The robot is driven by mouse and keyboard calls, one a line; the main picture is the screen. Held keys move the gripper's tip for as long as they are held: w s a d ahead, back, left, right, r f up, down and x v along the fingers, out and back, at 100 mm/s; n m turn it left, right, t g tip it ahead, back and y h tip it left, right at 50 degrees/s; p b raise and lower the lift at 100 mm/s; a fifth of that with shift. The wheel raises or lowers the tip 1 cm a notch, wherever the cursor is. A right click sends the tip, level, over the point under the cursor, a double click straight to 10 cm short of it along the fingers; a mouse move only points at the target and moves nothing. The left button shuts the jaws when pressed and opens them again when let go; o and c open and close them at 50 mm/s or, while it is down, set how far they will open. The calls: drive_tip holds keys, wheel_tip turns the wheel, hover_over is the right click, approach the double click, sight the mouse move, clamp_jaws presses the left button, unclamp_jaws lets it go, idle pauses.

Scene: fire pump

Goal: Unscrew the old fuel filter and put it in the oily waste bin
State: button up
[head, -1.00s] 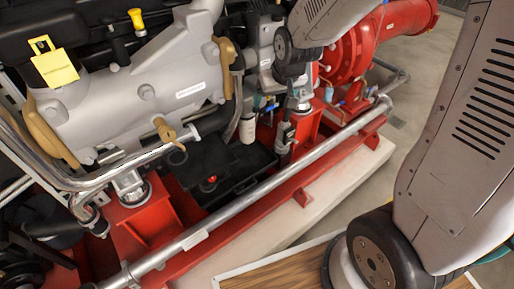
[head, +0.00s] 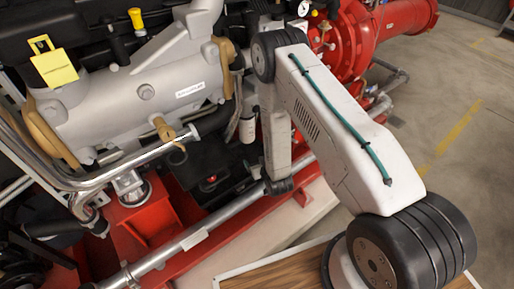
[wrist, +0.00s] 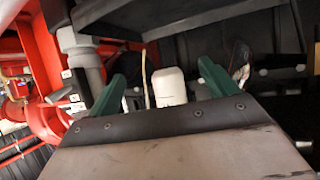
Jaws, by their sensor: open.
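The old fuel filter (head: 248,129), a white canister, hangs upright on the side of the grey engine in the head view, just left of my arm. In the wrist view a white rounded cylinder (wrist: 170,88), which looks like this filter, shows between my green fingers. My gripper (wrist: 163,70) is open, with a gap on either side of the cylinder and no visible contact. Its depth from the fingertips is hard to judge. In the head view my forearm and wrist hide the gripper. No oily waste bin is visible.
A silver pipe rail (head: 215,228) runs along the red base frame below the engine, close to my wrist. A black box with a red cap (head: 211,179) sits under the filter. A wooden-topped surface (head: 285,272) is at the bottom. Open floor (head: 455,120) lies at right.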

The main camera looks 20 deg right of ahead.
sight(250, 133)
wheel_tip(250, 133, up, 6)
drive_tip(key=w+r+t, duration=0.1)
drive_tip(key=w+t, duration=0.1)
drive_tip(key=t, duration=0.3)
drive_tip(key=shift+w+a+f, duration=0.1)
drive_tip(key=shift+w+a, duration=0.05)
drive_tip(key=shift+w, duration=2.35)
drive_tip(key=shift+w+a+f, duration=0.1)
drive_tip(key=shift+w, duration=2.4)
drive_tip(key=shift+w, duration=0.25)
drive_tip(key=c, duration=1.3)
drive_tip(key=shift+c, duration=0.3)
drive_tip(key=shift+y, duration=0.3)
